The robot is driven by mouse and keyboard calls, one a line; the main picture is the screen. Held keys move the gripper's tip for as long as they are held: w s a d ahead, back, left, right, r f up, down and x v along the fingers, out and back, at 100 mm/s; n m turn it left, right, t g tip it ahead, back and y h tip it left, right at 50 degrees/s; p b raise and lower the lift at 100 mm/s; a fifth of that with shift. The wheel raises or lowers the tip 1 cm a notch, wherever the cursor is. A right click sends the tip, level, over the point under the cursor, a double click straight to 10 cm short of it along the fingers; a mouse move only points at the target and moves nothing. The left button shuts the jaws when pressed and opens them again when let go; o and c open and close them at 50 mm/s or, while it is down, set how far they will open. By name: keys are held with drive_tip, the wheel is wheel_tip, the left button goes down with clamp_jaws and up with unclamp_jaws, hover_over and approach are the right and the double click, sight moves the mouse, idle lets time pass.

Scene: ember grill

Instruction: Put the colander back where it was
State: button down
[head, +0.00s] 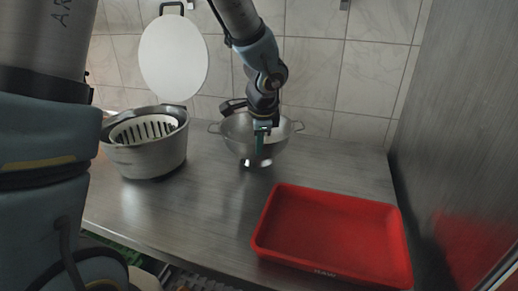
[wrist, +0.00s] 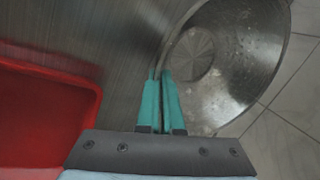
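The colander (head: 238,135) is a shiny metal bowl with two side handles, at the back middle of the steel counter in the head view. It fills the upper right of the wrist view (wrist: 235,65), where I look into its empty inside. My gripper (head: 260,150) points down at its near side. In the wrist view the green fingers (wrist: 160,76) are close together with the colander's rim between them. The colander looks upright. I cannot tell for sure whether its foot touches the counter. The fingertips partly hide its near wall.
A red tray (head: 330,235) lies front right on the counter (head: 215,200). A grey pot (head: 150,155) with a slotted white insert (head: 145,130) stands left of the colander. A white round board (head: 173,58) hangs on the tiled wall. A steel panel (head: 455,120) closes the right side.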

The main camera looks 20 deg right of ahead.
drive_tip(key=shift+f, duration=0.55)
drive_tip(key=c, duration=1.5)
unclamp_jaws()
drive_tip(key=shift+f, duration=0.15)
drive_tip(key=o, duration=0.4)
drive_tip(key=shift+s+r, duration=0.15)
drive_tip(key=shift+r, duration=0.5)
drive_tip(key=v, duration=1.1)
drive_tip(key=shift+s+a, duration=0.1)
drive_tip(key=shift+a, duration=0.05)
